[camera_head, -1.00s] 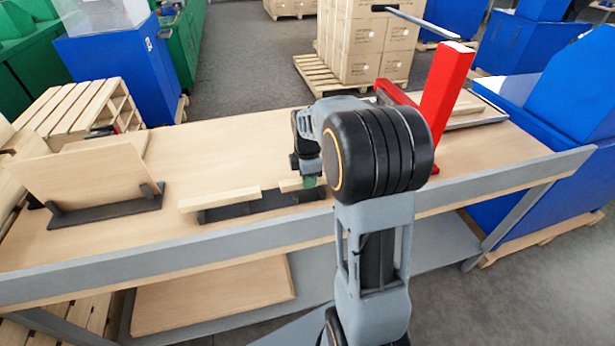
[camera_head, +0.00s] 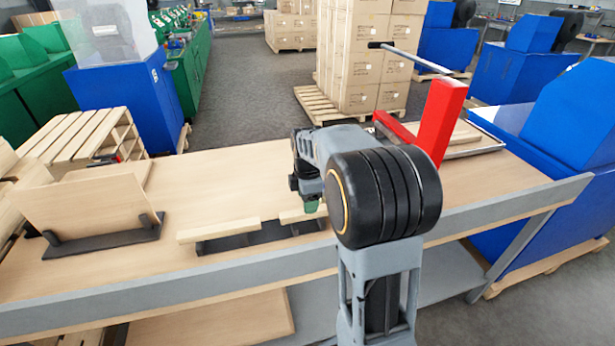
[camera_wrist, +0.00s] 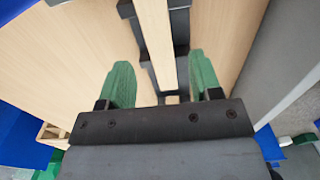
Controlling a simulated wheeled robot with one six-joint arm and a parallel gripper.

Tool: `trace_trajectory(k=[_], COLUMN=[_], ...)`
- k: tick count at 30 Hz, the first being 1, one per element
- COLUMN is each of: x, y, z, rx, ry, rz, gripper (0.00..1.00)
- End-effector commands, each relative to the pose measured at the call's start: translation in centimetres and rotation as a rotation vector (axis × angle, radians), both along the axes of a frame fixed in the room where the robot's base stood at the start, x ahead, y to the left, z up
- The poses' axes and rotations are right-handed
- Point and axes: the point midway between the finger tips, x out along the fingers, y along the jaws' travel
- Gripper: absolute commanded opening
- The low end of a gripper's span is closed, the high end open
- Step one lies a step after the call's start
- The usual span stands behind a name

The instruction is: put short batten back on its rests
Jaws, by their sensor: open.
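Two pale wooden pieces lie in line near the bench's front in the head view: a left batten (camera_head: 218,230) and a right one (camera_head: 303,215), partly hidden by my arm. Dark rests (camera_head: 243,241) show beneath them. I cannot tell which is the short batten. My gripper (camera_head: 311,206) is over the right piece. In the wrist view my green fingers (camera_wrist: 162,75) are apart, with nothing clamped. A narrow batten (camera_wrist: 156,40) runs from the top into the space between them. A small wood end (camera_wrist: 172,100) shows below it. Whether the fingers straddle either piece, I cannot tell.
A thin board (camera_head: 90,212) leans in a dark stand (camera_head: 105,240) at the bench's left. A red press with a lever (camera_head: 438,105) stands to the right behind my arm. A grey rail (camera_head: 230,272) runs along the bench's front. Bare bench lies behind the battens.

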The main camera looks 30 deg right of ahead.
Motion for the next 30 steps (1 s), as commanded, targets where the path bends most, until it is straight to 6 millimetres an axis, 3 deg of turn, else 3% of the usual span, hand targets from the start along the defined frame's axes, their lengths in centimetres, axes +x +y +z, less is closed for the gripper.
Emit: trace_trajectory(k=[6,15,30], x=[0.0,0.0,0.0], y=[0.0,0.0,0.0], z=[4.8,9.0,10.0], rx=[-0.001,0.000,0.000], ry=[-0.004,-0.002,0.000], rz=[0.000,0.000,0.000], gripper=[0.58,0.58,0.58])
